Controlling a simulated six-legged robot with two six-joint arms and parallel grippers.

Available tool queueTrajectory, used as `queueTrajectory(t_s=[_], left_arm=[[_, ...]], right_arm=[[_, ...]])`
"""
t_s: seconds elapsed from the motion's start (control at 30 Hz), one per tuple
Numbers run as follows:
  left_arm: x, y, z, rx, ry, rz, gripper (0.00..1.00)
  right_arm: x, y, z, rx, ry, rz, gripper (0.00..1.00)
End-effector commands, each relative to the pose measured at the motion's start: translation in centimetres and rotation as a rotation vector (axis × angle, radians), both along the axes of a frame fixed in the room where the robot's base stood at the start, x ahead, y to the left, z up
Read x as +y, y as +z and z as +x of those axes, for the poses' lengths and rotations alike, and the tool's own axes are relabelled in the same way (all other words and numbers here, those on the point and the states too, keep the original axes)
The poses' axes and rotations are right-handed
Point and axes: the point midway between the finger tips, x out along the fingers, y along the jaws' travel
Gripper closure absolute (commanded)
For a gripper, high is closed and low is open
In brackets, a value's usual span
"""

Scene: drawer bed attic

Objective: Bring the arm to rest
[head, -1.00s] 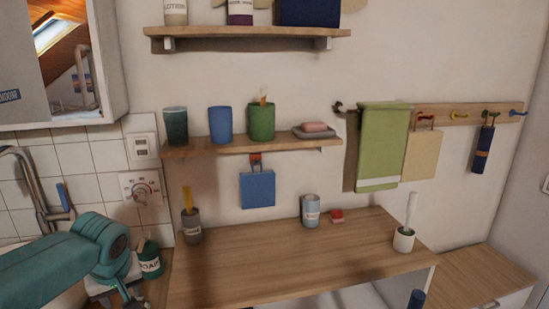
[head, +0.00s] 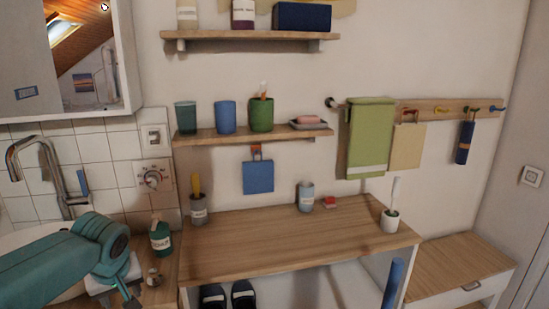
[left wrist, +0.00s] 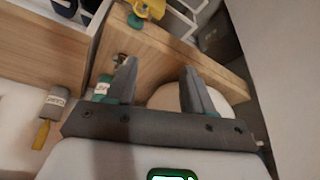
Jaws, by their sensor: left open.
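My left arm comes in from the left in the head view, a teal link bent downward at the lower left beside the soap bottle (head: 161,238). Beyond the fingers are a wooden surface and a pale round shape. My right gripper is not in either view.
A shelf (head: 250,136) holds several cups. The sink faucet (head: 45,170) stands left. The counter's middle is clear.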

Motion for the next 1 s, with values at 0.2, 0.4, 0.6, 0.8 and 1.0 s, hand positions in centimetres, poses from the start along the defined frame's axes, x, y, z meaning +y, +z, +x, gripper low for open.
queueTrajectory(t_s=[0.2,0.4,0.6,0.8,1.0], left_arm=[[-2.7,-4.3,0.5,0.049,-0.115,-0.056,0.48],[-6.3,-9.9,-0.3,0.097,-0.247,-0.140,0.48],[-11.2,-16.9,-3.8,0.152,-0.385,-0.271,0.48],[-17.6,-24.7,-14.0,0.207,-0.489,-0.452,0.48],[-19.8,-27.3,-23.4,0.237,-0.501,-0.492,0.48]], right_arm=[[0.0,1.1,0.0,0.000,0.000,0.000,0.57],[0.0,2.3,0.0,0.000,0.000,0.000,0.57],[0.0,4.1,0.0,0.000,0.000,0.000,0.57],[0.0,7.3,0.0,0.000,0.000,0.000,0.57],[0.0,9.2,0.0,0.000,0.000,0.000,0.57]])
